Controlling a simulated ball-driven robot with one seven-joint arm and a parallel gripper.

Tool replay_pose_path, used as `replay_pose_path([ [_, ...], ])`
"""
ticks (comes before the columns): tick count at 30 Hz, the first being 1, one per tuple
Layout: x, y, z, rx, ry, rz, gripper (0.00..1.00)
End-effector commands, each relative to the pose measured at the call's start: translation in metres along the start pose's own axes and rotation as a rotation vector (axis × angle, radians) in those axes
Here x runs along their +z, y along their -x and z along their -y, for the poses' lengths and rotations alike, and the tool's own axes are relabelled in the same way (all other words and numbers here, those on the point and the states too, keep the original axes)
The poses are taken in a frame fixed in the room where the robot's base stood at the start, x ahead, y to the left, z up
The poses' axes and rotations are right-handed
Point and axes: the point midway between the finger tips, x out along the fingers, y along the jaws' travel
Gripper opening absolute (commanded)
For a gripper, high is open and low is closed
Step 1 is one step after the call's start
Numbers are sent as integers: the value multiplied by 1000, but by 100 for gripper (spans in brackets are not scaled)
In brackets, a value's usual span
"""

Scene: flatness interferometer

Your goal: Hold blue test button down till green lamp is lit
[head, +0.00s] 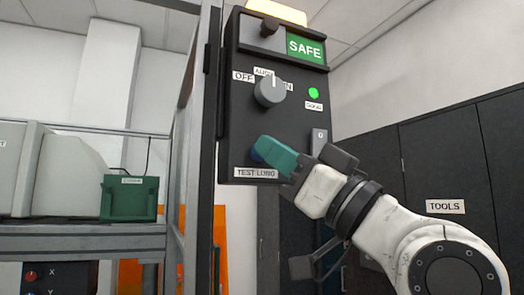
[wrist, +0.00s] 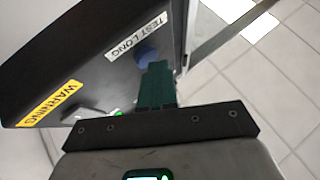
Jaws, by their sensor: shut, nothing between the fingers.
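The black control panel (head: 240,115) carries a blue test button (head: 256,156) low on its face, above a "TEST LONG" label. My gripper (head: 268,148) is shut and empty, its teal fingers at the button and covering most of it. In the wrist view the blue button (wrist: 147,56) shows just beyond the fingertips (wrist: 157,68). The fingertips overlap its edge; I cannot tell how far the button is pressed in. The green lamp (head: 313,93) at the panel's right side is bright green and looks lit; a green glow (wrist: 118,113) also shows in the wrist view.
A grey selector knob (head: 270,91) sits above the button, and a green SAFE sign (head: 306,49) is at the top. A yellow WARNING label (wrist: 55,102) is on the panel's side in the wrist view. Dark cabinets (head: 440,155) stand at right, a metal frame (head: 190,110) at left.

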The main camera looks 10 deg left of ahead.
Motion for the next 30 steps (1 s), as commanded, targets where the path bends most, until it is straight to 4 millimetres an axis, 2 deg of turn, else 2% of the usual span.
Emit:
replay_pose_path([
  [25, -9, 13, 9, 0, 0, 0, 0],
  [30, -16, 22, 15, 0, 2, -1, 0],
])
